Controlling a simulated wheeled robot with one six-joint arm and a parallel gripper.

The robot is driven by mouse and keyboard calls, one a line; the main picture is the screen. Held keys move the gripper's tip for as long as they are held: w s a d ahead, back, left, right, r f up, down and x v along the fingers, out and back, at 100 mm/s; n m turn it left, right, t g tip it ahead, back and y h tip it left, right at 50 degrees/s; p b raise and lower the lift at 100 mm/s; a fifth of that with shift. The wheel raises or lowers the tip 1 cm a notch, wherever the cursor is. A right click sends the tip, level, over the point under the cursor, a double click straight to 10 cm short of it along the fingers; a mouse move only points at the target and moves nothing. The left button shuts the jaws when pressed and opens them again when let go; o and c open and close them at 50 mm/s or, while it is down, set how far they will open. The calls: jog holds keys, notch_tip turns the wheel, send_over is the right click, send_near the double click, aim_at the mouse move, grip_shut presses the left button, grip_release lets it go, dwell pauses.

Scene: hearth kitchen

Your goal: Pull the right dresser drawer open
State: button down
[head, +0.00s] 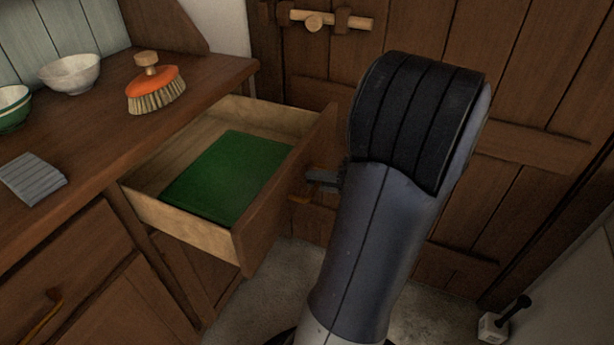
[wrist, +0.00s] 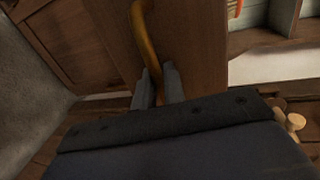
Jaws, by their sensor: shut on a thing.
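The right dresser drawer (head: 185,218) stands well out from the dresser in the head view. Its inside shows, with a flat green thing (head: 228,176) lying on the bottom. My gripper (head: 318,183) is at the outer face of the drawer front, partly hidden behind my arm. In the wrist view the brass-coloured handle (wrist: 146,38) runs down between the two fingers of my gripper (wrist: 159,88), which are shut on it. The drawer front (wrist: 200,45) fills the area behind the handle.
On the dresser top (head: 105,125) are an orange brush (head: 157,85), a white bowl (head: 70,74), a green bowl (head: 12,106) and a folded grey cloth (head: 33,178). A plank door (head: 530,110) with a wooden latch (head: 320,20) stands behind my arm. A small block with a handle (head: 493,328) is on the floor.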

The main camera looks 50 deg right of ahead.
jog(key=shift+s, duration=0.1)
dwell(0.3)
jog(key=c, duration=1.6)
grip_release()
jog(key=shift+c, duration=0.2)
jog(key=p+v, duration=0.2)
jog(key=v, duration=0.9)
jog(key=shift+f, duration=0.1)
jog(key=shift+b+x, duration=1)
jog(key=shift+x, duration=4.65)
